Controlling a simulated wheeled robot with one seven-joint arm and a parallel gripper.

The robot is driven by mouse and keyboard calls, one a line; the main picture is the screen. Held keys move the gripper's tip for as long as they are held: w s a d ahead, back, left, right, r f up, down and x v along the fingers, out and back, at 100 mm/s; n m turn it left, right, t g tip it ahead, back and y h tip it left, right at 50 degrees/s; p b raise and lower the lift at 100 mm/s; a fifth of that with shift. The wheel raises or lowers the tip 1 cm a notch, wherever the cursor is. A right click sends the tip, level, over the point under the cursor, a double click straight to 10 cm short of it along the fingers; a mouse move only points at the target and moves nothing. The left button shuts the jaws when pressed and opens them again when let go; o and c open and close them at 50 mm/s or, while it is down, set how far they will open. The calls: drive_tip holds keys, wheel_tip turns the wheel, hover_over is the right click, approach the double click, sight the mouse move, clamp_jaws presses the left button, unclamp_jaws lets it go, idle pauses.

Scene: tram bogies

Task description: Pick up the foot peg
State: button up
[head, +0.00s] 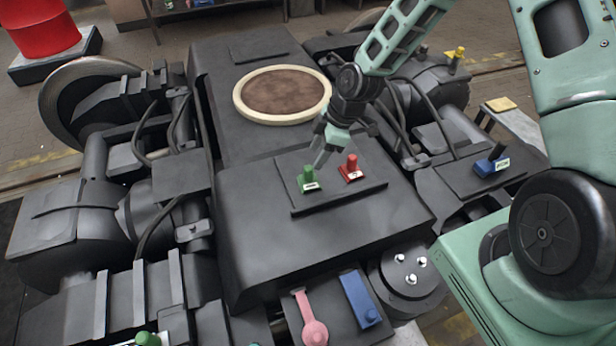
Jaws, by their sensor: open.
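Several small labelled pegs are in the head view; their labels are too small to read, so I cannot tell which is the foot peg. A green peg (308,178) and a red peg (351,168) stand upright on a dark raised plate (330,196) on the bogie's middle. A blue block with a dark peg (486,166) stands on a plate at the right. My gripper (321,158) points down just behind and above the green and red pegs, nearer the green one. It is open, with nothing seen between its fingers. Whether a finger touches the green peg is unclear.
A round cream-rimmed disc (240,108) lies behind the plate. A pink tool (312,327) and a blue block (360,298) lie at the front. A yellow peg (458,56) stands at the back right. Dark hoses and bogie frames flank both sides.

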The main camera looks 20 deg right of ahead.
sight(310, 167)
drive_tip(key=shift+w+d+p+x, duration=0.1)
drive_tip(key=shift+p+x, duration=0.2)
drive_tip(key=shift+x, duration=1.6)
drive_tip(key=shift+w+d+p+x, duration=0.1)
drive_tip(key=shift+p+x, duration=0.2)
drive_tip(key=shift+x, duration=1.6)
drive_tip(key=c, duration=1)
